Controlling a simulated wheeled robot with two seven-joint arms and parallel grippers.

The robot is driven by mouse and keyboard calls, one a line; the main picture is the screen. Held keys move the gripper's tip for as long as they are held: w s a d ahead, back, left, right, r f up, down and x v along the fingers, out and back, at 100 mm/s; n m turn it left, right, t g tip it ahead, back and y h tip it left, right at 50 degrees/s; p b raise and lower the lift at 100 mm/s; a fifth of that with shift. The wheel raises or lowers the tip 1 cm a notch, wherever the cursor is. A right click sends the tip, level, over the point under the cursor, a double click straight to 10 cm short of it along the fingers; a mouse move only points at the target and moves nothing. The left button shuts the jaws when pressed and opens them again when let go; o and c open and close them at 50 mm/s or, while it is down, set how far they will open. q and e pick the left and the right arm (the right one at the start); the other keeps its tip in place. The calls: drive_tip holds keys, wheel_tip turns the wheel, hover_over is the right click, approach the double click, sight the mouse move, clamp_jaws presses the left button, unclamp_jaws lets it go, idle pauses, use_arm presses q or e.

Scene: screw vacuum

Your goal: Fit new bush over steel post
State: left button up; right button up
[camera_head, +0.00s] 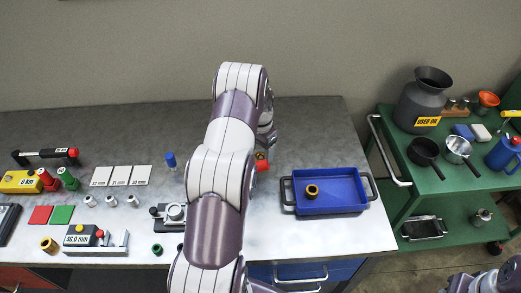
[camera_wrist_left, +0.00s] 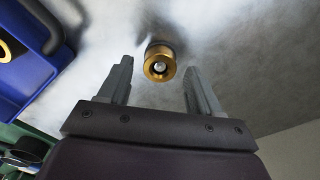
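A gold bush (camera_wrist_left: 158,66) shows in the left wrist view, with a pale round tip, seemingly the steel post (camera_wrist_left: 159,67), in its centre. The bush appears around the post; how far down it sits is hidden. In the head view a gold and dark piece (camera_head: 261,155) shows just below my left gripper (camera_head: 267,137). My left gripper (camera_wrist_left: 160,85) is open, its two fingers apart on either side of the bush in the wrist picture, not visibly touching it. Other gold bushes are in the blue tray (camera_head: 312,191) and at the bench's left front (camera_head: 48,244).
A blue tray (camera_head: 345,207) stands right of my left arm. A red piece (camera_head: 262,167) lies close to the gripper. Gauges, blocks and small fittings fill the bench's left. A green cart (camera_head: 450,185) with cans and pans stands at the right. The bench's back right is clear.

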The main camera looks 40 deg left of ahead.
use_arm(q)
drive_tip(key=shift+r+p, duration=0.4)
drive_tip(key=shift+r, duration=0.25)
wheel_tip(320, 180, up, 12)
drive_tip(key=s+d+r, duration=0.1)
drive_tip(key=s+d, duration=0.2)
drive_tip(key=d, duration=0.4)
drive_tip(key=s+d+r, duration=0.1)
drive_tip(key=s+d, duration=0.2)
drive_tip(key=d, duration=0.4)
drive_tip(key=s+d+t, duration=0.1)
drive_tip(key=s+d, duration=0.7)
drive_tip(key=s, duration=0.5)
drive_tip(key=shift+d+f+n, duration=0.2)
drive_tip(key=shift+d+n, duration=0.2)
drive_tip(key=shift+d, duration=0.1)
